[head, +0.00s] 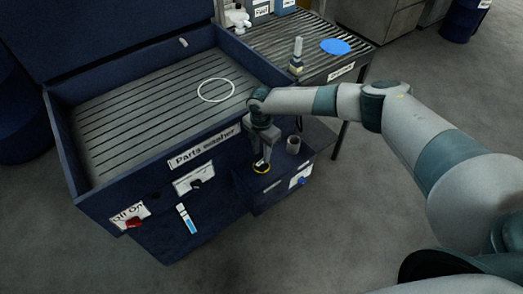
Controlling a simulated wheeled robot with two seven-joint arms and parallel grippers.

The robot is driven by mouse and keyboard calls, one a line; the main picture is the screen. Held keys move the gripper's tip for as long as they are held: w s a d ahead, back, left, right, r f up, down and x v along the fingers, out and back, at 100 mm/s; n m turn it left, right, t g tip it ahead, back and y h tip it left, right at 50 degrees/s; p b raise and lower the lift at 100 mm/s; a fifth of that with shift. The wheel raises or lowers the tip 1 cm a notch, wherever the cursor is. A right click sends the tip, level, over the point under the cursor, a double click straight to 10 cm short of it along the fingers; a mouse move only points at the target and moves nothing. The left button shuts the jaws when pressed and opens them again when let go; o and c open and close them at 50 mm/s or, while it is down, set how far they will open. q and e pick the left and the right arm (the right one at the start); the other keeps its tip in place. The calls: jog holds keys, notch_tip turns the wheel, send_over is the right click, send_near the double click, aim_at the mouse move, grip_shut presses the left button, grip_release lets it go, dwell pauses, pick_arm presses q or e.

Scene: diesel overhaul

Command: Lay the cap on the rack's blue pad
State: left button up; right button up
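The rack (320,68) stands behind the parts washer at the upper right, with a round blue pad (336,46) lying bare on its slats. My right gripper (262,162) points down at the washer's front right corner, well short of the pad. A small dark round thing with a yellow rim (262,169), possibly the cap, is right at its fingertips. It is too small to tell whether the fingers are closed on it or only around it. My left gripper is out of view.
The parts washer (190,162) has a slatted basin with a white ring (216,90). A small grey cup (293,144) stands on the ledge right of my gripper. A brush-like bottle (297,56) stands on the rack left of the pad; containers (258,10) stand behind.

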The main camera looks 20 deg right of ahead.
aim_at(262, 162)
jog(key=shift+f+b, duration=1.5)
jog(key=shift+f, duration=0.75)
grip_shut()
